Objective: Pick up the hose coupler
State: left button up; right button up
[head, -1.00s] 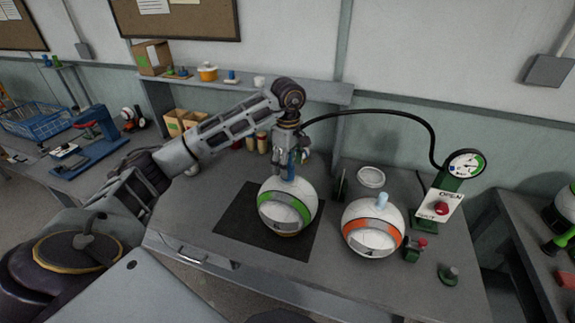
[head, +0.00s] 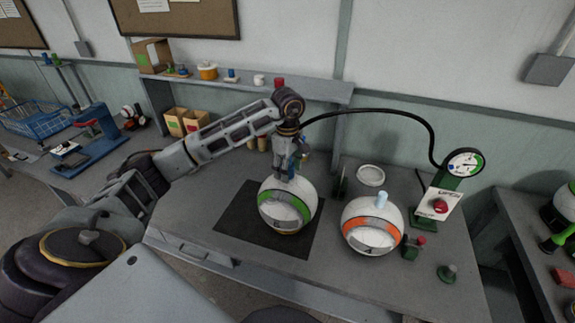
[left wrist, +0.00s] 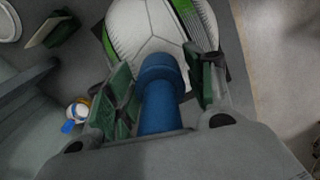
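The blue hose coupler (left wrist: 160,88) stands on top of the green-banded white ball (head: 287,207). The ball also shows in the left wrist view (left wrist: 145,27), just beyond the coupler. My left gripper (head: 291,172) is over the ball's top, pointing down. In the left wrist view its two green-padded fingers (left wrist: 167,85) are on either side of the coupler, with narrow gaps visible, so it looks open. In the head view the fingers mostly hide the coupler. My right gripper is not in view.
A black hose (head: 405,115) arches from near my left gripper to the gauge (head: 465,163). An orange-banded ball (head: 371,228) with a pale blue top piece stands to the right. A dark mat (head: 240,226) lies under the green-banded ball. The shelf (head: 310,90) is behind my arm.

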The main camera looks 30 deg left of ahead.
pick_arm(q)
jog(key=c, duration=0.7)
jog(key=shift+r, duration=0.2)
jog(key=shift+r+b, duration=0.5)
jog(key=shift+r, duration=4.3)
